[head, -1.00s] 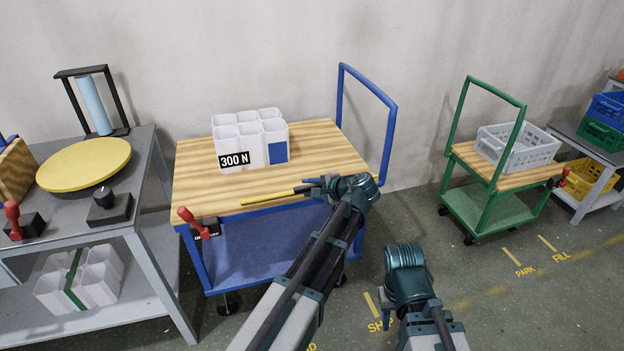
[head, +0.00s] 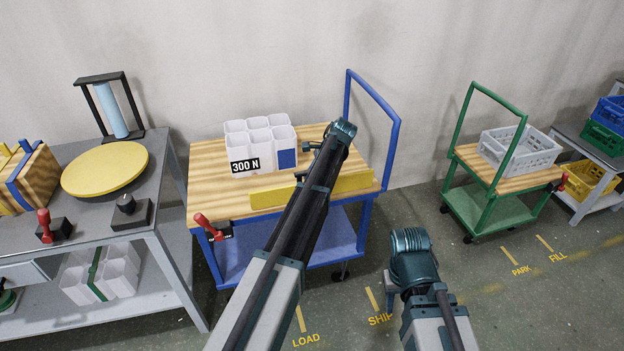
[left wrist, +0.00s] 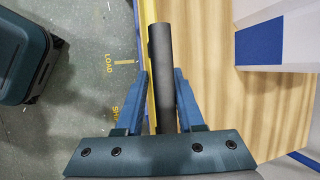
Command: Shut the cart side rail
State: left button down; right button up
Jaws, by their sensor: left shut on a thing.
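The blue cart has a wooden deck (head: 215,195). Its yellow side rail (head: 345,184) stands along the deck's front edge, its broad face toward me. In the left wrist view the rail shows as a thin yellow strip (left wrist: 151,95) beside a dark round handle (left wrist: 163,60). My left gripper (left wrist: 162,85) is shut on this handle; in the head view my left arm hides part of the rail. My right gripper (head: 388,292) hangs in front of the cart, apart from it, and its finger opening cannot be made out. A red-handled latch (head: 205,224) sits at the deck's front left corner.
White bins (head: 262,143) with a 300 N label stand on the deck behind the rail. A blue push handle (head: 396,135) rises at the cart's right end. A grey workbench (head: 165,190) is close on the left. A green cart (head: 487,205) stands right, with open floor between.

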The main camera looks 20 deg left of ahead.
pick_arm(q)
jog(key=shift+w+a, duration=0.25)
jog(key=shift+w, duration=0.05)
jog(key=c, duration=0.8)
grip_release()
jog(key=shift+c, duration=0.2)
jog(key=shift+o, duration=0.5)
jog(key=shift+s, duration=0.1)
jog(key=shift+d+r, duration=0.1)
jog(key=shift+r, duration=0.05)
jog(key=p+v, duration=1.2)
jog(key=v, duration=0.1)
jog(key=shift+r, duration=0.2)
jog(key=shift+d, duration=0.1)
